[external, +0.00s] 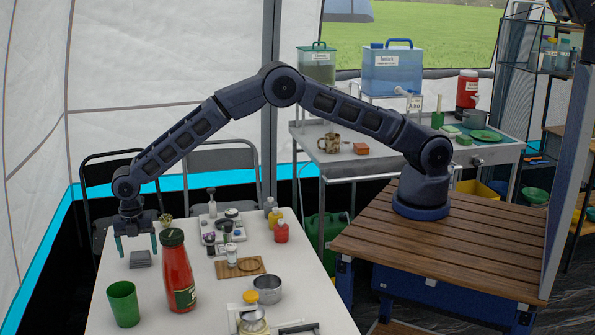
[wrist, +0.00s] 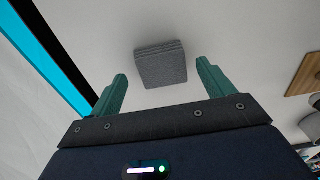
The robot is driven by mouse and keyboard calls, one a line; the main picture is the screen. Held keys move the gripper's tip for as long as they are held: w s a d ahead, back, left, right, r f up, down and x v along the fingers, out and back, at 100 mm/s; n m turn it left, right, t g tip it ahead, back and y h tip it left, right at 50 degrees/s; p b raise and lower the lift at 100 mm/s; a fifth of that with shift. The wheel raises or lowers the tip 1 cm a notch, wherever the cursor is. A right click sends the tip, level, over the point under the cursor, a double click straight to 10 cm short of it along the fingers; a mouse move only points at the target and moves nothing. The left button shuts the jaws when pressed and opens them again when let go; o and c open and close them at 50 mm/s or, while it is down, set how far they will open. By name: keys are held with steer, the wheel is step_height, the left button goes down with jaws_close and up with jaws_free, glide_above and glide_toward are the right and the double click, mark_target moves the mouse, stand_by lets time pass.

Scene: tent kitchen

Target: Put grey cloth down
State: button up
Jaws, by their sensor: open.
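The grey cloth (external: 141,258) is a small folded square block lying flat on the white table, near its left edge in the external view. In the wrist view the cloth (wrist: 161,64) lies ahead of the two green fingers, apart from both. My gripper (external: 138,247) points down just above the cloth with its fingers spread. In the wrist view my gripper (wrist: 161,82) is open and nothing is between its fingertips.
A tall red sauce bottle (external: 178,270) and a green cup (external: 124,303) stand close by. A wooden board (external: 240,267), a metal bowl (external: 267,289) and several small bottles are further right. The table's left edge is close to the cloth.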

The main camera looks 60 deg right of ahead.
mark_target(139, 254)
step_height(139, 254, up, 10)
stand_by(0.4)
steer(key=w+d+r+m, duration=0.2)
steer(key=d+r+m, duration=0.4)
steer(key=d+r, duration=1.25)
steer(key=s+d+r+m+t, duration=0.1)
steer(key=s+d+r+m, duration=0.1)
steer(key=d+r, duration=0.35)
steer(key=s+d+r+m, duration=0.2)
steer(key=s+d+r, duration=0.1)
steer(key=d, duration=0.6)
steer(key=s+d+r+m+t, duration=0.1)
steer(key=s+d+r+m, duration=0.1)
steer(key=d+r, duration=0.35)
steer(key=s+d+r+m+t, duration=0.15)
steer(key=s+d+m, duration=0.65)
steer(key=s+d, duration=1.05)
steer(key=s+d+f+m, duration=0.2)
steer(key=s+d, duration=0.3)
steer(key=s, duration=0.3)
steer(key=s+d+f+m+t, duration=0.1)
steer(key=s+d+f+m, duration=0.2)
steer(key=s+d+m, duration=0.2)
steer(key=s, duration=0.3)
steer(key=shift+s+d+f, duration=0.2)
steer(key=shift+f, duration=0.05)
